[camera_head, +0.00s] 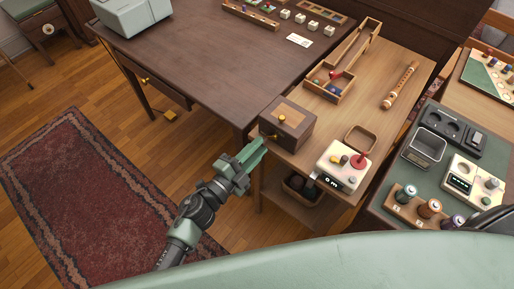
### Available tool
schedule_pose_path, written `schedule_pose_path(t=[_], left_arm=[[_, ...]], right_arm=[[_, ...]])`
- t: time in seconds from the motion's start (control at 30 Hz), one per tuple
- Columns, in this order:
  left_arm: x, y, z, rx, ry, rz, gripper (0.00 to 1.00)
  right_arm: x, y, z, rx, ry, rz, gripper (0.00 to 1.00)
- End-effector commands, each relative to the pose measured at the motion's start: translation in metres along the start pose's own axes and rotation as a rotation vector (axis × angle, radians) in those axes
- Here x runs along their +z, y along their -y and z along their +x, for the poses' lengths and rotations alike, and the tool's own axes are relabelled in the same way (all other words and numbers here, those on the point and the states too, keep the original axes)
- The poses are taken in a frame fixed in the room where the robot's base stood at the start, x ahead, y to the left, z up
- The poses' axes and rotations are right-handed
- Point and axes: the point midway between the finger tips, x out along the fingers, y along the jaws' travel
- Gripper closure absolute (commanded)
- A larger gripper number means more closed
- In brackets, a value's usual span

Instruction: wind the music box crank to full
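The music box appears to be the wooden box (298,128) with a darker top panel and a small brass knob (281,118), at the left edge of the light wooden table. A small dark and brass part (270,137) shows low on its left face, probably the crank; most of it is hidden or too small to make out. My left gripper (262,147) has green fingers that reach up to this side of the box, at or very near that part. Whether the fingers are closed on it cannot be told. My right gripper is not in view.
The dark table (200,50) adjoins at the left. Open floor and a red rug (95,190) lie left.

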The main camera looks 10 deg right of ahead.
Motion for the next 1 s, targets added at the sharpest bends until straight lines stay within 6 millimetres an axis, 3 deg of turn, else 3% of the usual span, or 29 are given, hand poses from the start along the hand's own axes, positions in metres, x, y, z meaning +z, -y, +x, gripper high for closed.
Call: schedule_pose_path(t=[0.4, 0.8, 1.0], left_arm=[[0.000, 0.000, -0.004, 0.000, 0.000, -0.001, 0.62], [0.001, -0.002, -0.065, 0.002, 0.000, 0.000, 0.62], [0.000, -0.001, -0.078, 0.001, 0.000, -0.001, 0.62]], right_arm=[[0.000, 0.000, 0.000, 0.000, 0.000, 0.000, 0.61], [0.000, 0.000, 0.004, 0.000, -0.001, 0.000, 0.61], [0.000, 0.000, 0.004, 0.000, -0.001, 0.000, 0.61]])
